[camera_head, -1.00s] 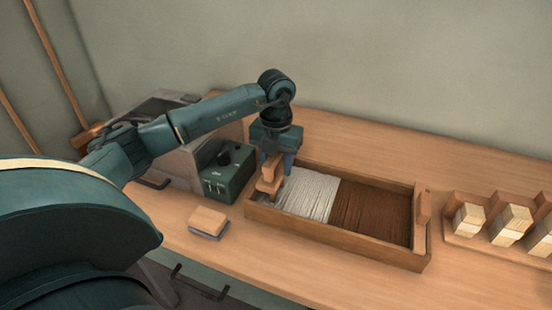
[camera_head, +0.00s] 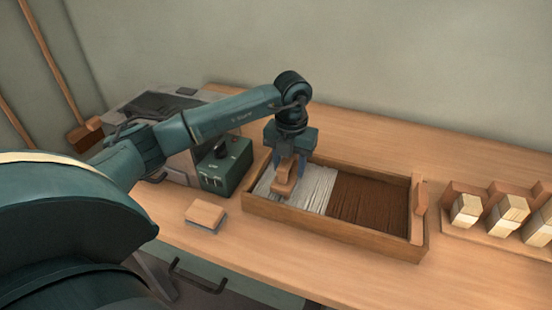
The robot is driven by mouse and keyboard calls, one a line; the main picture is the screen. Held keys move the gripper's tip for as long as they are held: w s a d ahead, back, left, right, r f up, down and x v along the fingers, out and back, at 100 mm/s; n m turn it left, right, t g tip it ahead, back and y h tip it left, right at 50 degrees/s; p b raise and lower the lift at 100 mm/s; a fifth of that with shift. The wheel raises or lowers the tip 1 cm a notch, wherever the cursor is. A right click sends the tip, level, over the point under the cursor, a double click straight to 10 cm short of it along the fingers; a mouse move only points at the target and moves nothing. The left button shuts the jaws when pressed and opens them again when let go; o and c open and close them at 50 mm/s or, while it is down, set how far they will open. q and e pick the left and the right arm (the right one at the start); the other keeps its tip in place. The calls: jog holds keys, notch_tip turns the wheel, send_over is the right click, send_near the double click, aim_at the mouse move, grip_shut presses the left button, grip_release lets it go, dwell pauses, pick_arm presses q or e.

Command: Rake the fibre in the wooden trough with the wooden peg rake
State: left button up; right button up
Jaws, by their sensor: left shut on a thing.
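The wooden trough (camera_head: 335,233) lies on the bench and holds white fibre (camera_head: 312,190) in its left part and brown fibre (camera_head: 368,200) in its right part. My left gripper (camera_head: 288,172) points down over the white fibre and is shut on the wooden peg rake (camera_head: 284,185). The rake is over the left part of the trough; its pegs are hidden, and I cannot tell whether they touch the fibre. My right gripper is not in view.
A green control box (camera_head: 225,167) with a knob stands left of the trough. A wooden block brush (camera_head: 206,215) lies in front of it. Wooden holders with several pale blocks (camera_head: 465,210) stand right of the trough. Bare bench lies behind the trough.

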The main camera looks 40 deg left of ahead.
pick_arm(q)
jog(key=w+d, duration=0.1)
jog(key=d, duration=0.6)
jog(key=w+d, duration=0.1)
jog(key=d, duration=0.2)
jog(key=shift+w+d, duration=0.3)
jog(key=shift+d, duration=0.1)
jog(key=w+d+b, duration=0.1)
jog(key=d, duration=0.3)
jog(key=w+d+b, duration=0.1)
jog(key=d, duration=0.4)
jog(key=w+d+b, duration=0.1)
jog(key=d, duration=0.3)
jog(key=shift+w+d, duration=0.1)
jog(key=shift+d, duration=0.3)
jog(key=shift+r, duration=0.1)
